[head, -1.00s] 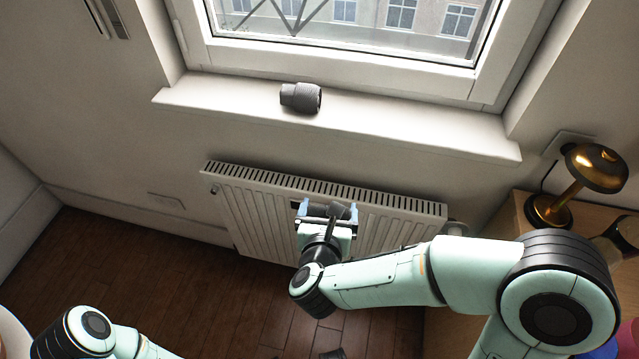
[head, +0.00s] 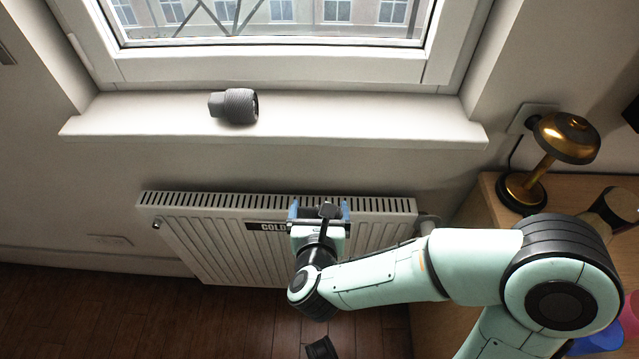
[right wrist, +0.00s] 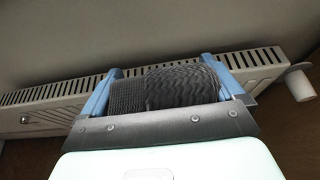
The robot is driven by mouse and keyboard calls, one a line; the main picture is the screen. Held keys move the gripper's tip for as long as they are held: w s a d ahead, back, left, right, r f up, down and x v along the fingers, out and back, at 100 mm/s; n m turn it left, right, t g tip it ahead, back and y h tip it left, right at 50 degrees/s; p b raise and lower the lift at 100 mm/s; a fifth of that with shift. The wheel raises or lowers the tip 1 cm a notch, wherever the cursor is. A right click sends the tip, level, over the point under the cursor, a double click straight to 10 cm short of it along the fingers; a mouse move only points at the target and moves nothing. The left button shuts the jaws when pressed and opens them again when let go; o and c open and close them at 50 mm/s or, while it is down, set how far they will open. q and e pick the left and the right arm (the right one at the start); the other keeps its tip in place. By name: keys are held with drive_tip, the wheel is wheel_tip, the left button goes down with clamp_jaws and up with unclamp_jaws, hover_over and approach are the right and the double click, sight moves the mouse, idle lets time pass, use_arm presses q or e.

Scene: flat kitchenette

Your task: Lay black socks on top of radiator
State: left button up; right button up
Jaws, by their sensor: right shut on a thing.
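My right gripper (head: 319,210) is in front of the radiator (head: 200,240), near its slotted top edge. It is shut on a dark, ribbed, rolled bundle, the black socks (head: 327,210). In the right wrist view the socks (right wrist: 180,87) sit between the two blue fingers of the gripper (right wrist: 160,90). The radiator's top grille (right wrist: 258,58) shows behind them there. I cannot tell whether the socks touch the radiator. My left gripper is out of view.
A dark grey rolled bundle (head: 235,105) lies on the windowsill (head: 350,125) above the radiator. A brass lamp (head: 560,140) stands on the wooden cabinet (head: 490,200) at right. A small dark object (head: 320,348) lies on the floor. The radiator top left of my gripper is clear.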

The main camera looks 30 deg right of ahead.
drive_tip(key=w+d, duration=0.2)
drive_tip(key=w, duration=0.1)
drive_tip(key=w+d, duration=0.1)
drive_tip(key=w, duration=0.2)
drive_tip(key=w+d, duration=0.2)
drive_tip(key=w, duration=0.1)
drive_tip(key=shift+d+f, duration=0.15)
drive_tip(key=shift+d, duration=0.15)
drive_tip(key=shift+w+f, duration=0.15)
drive_tip(key=shift+f, duration=0.45)
wheel_tip(320, 180, down, 5)
drive_tip(key=shift+f+b, duration=0.1)
drive_tip(key=shift+b, duration=0.75)
drive_tip(key=shift+w+d+f, duration=0.1)
drive_tip(key=shift+w+f, duration=0.05)
drive_tip(key=shift+f, duration=0.15)
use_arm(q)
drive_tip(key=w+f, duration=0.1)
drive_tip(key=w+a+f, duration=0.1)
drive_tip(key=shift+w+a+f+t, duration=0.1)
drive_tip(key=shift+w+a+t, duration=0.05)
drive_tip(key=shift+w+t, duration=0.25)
